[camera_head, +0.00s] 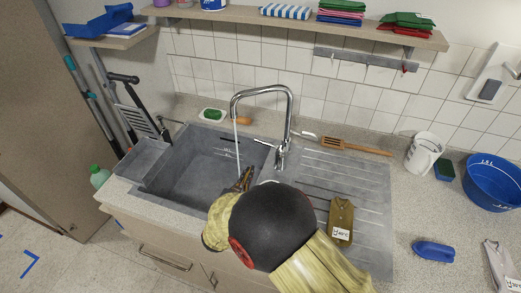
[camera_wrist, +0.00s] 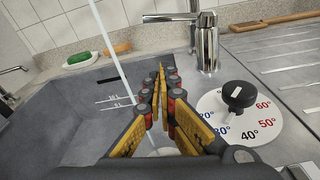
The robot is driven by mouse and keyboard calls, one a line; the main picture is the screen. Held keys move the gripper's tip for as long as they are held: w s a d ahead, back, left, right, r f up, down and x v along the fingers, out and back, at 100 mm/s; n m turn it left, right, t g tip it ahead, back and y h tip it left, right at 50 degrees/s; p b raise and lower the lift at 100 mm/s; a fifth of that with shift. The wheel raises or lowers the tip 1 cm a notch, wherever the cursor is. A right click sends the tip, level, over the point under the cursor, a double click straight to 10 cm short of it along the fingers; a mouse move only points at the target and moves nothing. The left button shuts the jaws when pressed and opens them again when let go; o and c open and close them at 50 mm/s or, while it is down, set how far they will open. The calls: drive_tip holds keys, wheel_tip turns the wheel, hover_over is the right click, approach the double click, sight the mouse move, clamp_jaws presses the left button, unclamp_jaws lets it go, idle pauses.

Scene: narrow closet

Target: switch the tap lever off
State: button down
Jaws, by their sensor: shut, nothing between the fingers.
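The chrome tap (camera_head: 290,103) stands at the back of the grey sink, its spout arching left over the basin. A thin stream of water (camera_head: 237,150) falls from the spout; it also crosses the wrist view (camera_wrist: 107,40). The tap lever (camera_wrist: 172,18) sticks out level to the left from the tap body (camera_wrist: 207,48). My gripper (camera_wrist: 162,75) is shut and empty, in front of and below the lever, apart from it. In the head view my gripper (camera_head: 244,178) is over the basin's right side, partly hidden by my arm.
A black knob on a white temperature dial (camera_wrist: 262,128) sits right of my gripper. The grey basin (camera_head: 190,165) has room to the left. A wooden spatula (camera_head: 350,147) lies behind the drainer, and a brown pouch (camera_head: 341,215) lies on it. A shelf (camera_head: 290,23) hangs above.

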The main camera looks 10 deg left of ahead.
sight(260, 142)
idle(0.4)
drive_tip(key=w+d+f+b, duration=0.1)
drive_tip(key=w+b, duration=0.2)
drive_tip(key=w, duration=0.7)
drive_tip(key=r, duration=0.2)
drive_tip(key=s+r, duration=0.1)
drive_tip(key=shift+d+r, duration=0.3)
drive_tip(key=shift+r+m+b, duration=0.5)
drive_tip(key=shift+m+b, duration=0.1)
drive_tip(key=shift+b, duration=0.15)
drive_tip(key=shift+s+d+r+m+y+b, duration=0.1)
drive_tip(key=shift+d+r+m+y+b, duration=0.15)
drive_tip(key=shift+r+m+b, duration=0.5)
drive_tip(key=shift+d+r+m+y+b, duration=0.15)
drive_tip(key=shift+d+r+m+b, duration=0.25)
drive_tip(key=shift+r+b, duration=0.65)
drive_tip(key=shift+a+r, duration=0.1)
drive_tip(key=shift+r, duration=0.05)
